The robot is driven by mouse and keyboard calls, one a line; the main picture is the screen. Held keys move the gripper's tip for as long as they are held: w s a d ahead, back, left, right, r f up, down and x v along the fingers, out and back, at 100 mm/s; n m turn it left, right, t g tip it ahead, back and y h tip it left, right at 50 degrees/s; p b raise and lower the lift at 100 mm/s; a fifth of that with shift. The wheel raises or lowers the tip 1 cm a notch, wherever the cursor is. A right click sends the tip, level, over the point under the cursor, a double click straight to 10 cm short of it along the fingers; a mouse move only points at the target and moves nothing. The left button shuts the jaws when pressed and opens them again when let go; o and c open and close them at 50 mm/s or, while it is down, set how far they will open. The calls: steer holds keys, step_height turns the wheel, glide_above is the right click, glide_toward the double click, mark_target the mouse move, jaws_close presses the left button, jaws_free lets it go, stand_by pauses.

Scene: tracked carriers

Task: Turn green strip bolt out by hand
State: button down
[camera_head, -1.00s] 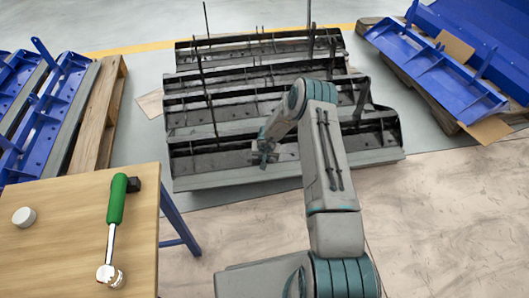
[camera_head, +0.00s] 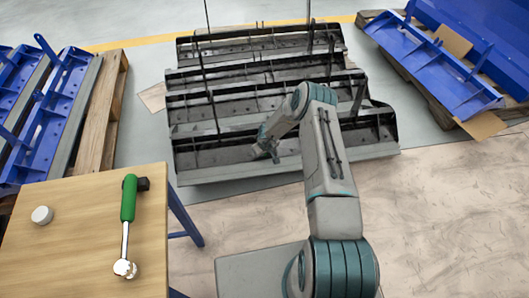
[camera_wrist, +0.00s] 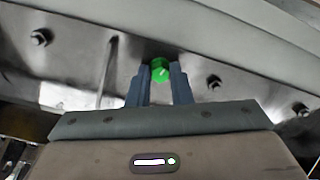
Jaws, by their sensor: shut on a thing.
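The green strip bolt (camera_wrist: 160,70) sits in a grey metal strip (camera_wrist: 75,62) of the dark carrier, at the upper middle of the wrist view. My gripper (camera_wrist: 161,76) has its two fingers on either side of the bolt head and is shut on it. In the head view my gripper (camera_head: 262,152) is at the front row of the dark carrier (camera_head: 340,172). The bolt is too small to make out there.
Plain bolts (camera_wrist: 214,82) sit along the same strip on both sides. A wooden table (camera_head: 75,235) at left holds a green-handled ratchet (camera_head: 128,200) and a white round piece (camera_head: 42,215). Blue carriers (camera_head: 440,75) lie on pallets left and right.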

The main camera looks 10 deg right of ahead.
steer(key=n, duration=0.4)
stand_by(0.3)
steer(key=n+p, duration=0.1)
steer(key=n, duration=0.3)
steer(key=shift+n, duration=0.3)
steer(key=c, duration=1.4)
jaws_free()
steer(key=shift+c, duration=0.2)
